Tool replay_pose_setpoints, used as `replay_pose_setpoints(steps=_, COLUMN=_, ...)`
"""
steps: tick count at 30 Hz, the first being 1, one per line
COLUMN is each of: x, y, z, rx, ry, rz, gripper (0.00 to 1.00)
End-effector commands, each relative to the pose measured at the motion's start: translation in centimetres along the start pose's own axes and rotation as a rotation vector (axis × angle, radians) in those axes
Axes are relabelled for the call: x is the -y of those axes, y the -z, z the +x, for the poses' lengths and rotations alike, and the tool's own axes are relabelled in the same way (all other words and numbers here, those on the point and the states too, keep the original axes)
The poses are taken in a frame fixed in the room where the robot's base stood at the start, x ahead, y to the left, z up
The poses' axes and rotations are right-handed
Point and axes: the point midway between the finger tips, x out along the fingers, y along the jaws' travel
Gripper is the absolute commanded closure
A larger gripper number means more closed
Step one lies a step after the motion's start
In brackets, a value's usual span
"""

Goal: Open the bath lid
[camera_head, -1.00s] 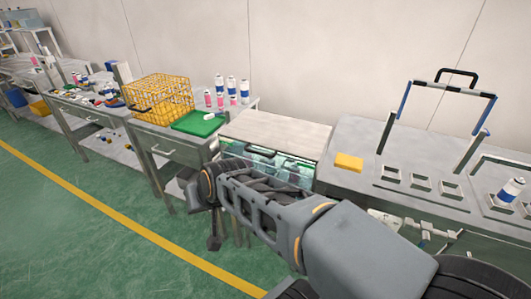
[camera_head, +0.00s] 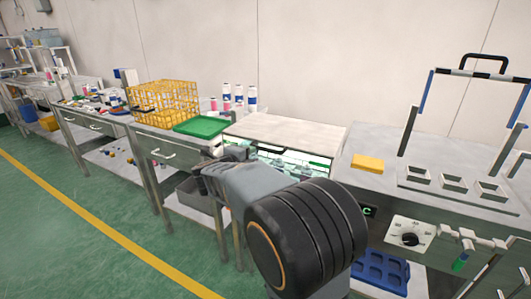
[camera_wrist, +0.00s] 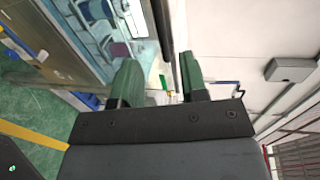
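The bath (camera_head: 292,160) stands between two tables, with its pale flat lid (camera_head: 285,132) lying closed over the top. Bluish-green contents show through its front. My gripper (camera_head: 222,158) is at the bath's front left corner in the head view, where its fingers are hard to make out. In the wrist view my gripper (camera_wrist: 159,64) has its two green fingers apart. A dark bar (camera_wrist: 163,28), perhaps the lid's handle, runs to the gap between the fingertips. I cannot tell whether they touch it. Bluish bath contents (camera_wrist: 108,35) show to the left of the bar.
A green tray (camera_head: 203,127), a yellow wire basket (camera_head: 165,100) and several spray cans (camera_head: 238,96) stand on the left table. A yellow block (camera_head: 367,164) lies on the right table (camera_head: 390,135), with a dial (camera_head: 409,236) on its front.

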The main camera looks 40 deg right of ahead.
Motion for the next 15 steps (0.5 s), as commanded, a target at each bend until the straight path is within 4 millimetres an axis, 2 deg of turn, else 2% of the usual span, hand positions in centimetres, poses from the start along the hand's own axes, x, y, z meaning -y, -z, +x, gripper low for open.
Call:
replay_pose_setpoints(steps=9, x=-0.1, y=0.1, z=6.3, rx=-0.002, ry=0.000, rz=-0.001, gripper=0.60)
replay_pose_setpoints(steps=15, x=-0.1, y=0.0, z=9.4, rx=0.000, ry=-0.001, rz=-0.002, gripper=0.60)
